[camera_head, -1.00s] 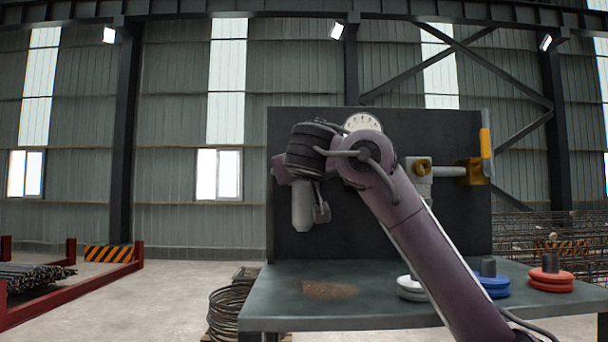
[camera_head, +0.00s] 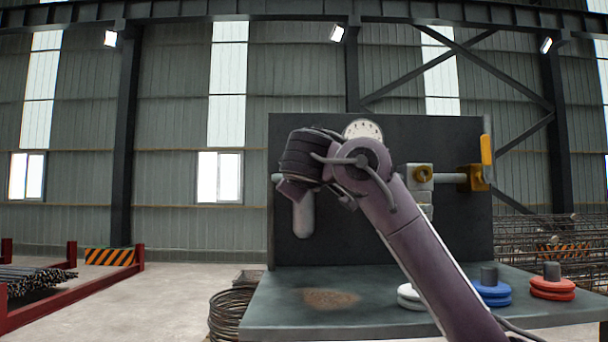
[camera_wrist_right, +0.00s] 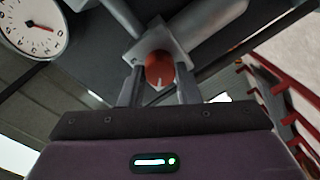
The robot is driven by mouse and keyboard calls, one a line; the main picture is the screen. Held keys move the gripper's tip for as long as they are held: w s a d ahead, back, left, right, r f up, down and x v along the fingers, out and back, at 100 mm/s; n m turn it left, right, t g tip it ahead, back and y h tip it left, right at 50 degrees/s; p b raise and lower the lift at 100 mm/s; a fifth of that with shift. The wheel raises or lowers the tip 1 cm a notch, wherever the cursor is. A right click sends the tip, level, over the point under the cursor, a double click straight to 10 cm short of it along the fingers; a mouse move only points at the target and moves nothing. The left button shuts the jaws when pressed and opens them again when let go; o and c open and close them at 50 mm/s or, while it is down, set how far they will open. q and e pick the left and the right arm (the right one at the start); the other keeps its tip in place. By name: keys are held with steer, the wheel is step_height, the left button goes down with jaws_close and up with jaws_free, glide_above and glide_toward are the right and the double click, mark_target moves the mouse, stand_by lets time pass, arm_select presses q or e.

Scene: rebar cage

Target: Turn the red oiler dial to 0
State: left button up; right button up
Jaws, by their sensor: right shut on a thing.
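The red oiler dial (camera_wrist_right: 160,66) is a round knob with a white mark, seen in the right wrist view below a pale grey square block. The mark points toward the bottom of that view. No scale numbers are readable around the dial. My right gripper (camera_wrist_right: 159,78) has one finger on each side of the dial and is shut on it. In the head view my right arm hides the dial and the fingers. A grey rounded cylinder (camera_head: 303,217) hangs below my right wrist there. My left gripper is in neither view.
A white round gauge (camera_head: 362,128) is on the dark panel (camera_head: 450,228); it also shows in the wrist view (camera_wrist_right: 32,24). A yellow-handled valve (camera_head: 484,160) is at right. White (camera_head: 410,298), blue (camera_head: 491,294) and red discs (camera_head: 552,289) lie on the table (camera_head: 270,308).

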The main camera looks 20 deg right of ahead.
stand_by(0.4)
steer(key=o, duration=1)
steer(key=shift+w, duration=0.1)
steer(key=shift+c, duration=0.2)
steer(key=b+v, duration=0.5)
steer(key=v, duration=0.2)
steer(key=shift+s, duration=0.35)
steer(key=shift+a, duration=0.1)
